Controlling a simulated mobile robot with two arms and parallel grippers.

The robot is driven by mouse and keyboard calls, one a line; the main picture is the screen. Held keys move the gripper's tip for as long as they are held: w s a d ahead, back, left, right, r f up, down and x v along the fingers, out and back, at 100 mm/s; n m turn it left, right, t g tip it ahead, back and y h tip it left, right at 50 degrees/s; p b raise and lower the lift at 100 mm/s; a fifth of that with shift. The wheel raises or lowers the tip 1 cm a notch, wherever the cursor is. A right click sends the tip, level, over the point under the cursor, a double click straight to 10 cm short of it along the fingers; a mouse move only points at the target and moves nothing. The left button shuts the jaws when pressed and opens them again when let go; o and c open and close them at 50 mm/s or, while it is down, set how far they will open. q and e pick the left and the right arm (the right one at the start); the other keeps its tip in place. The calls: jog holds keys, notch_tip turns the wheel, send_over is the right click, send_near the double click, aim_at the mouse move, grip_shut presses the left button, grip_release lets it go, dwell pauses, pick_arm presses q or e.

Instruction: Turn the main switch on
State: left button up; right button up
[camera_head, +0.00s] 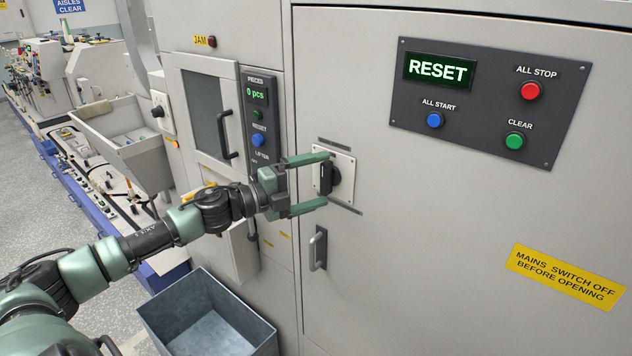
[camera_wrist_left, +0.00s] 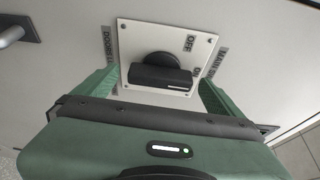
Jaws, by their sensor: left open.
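The main switch is a black rotary knob (camera_head: 333,179) on a white square plate (camera_head: 346,163) fixed to the grey cabinet door. In the left wrist view the knob (camera_wrist_left: 158,74) has a bar-shaped handle lying across the picture, with OFF lettered on the plate above it and a partly hidden ON towards the right. My left gripper (camera_head: 327,180) is open, with one green finger above the knob and one below it. In the left wrist view my gripper (camera_wrist_left: 155,92) has its fingers on either side of the knob, with visible gaps. My right gripper is out of view.
A door handle (camera_head: 318,249) is below the switch. A control panel (camera_head: 400,118) with a RESET display (camera_head: 438,69) and buttons is at upper right. A yellow sign (camera_head: 566,276) reads MAINS SWITCH OFF BEFORE OPENING. An open grey bin (camera_head: 262,337) stands below my left arm.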

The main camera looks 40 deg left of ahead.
aim_at(321, 182)
pick_arm(q)
jog(key=shift+f+b+v, duration=0.25)
jog(key=shift+b+v, duration=0.4)
jog(key=shift+v, duration=1.75)
jog(key=shift+r+v, duration=0.1)
jog(key=shift+v, duration=0.65)
jog(key=shift+r+v, duration=0.15)
jog(key=shift+v, duration=0.6)
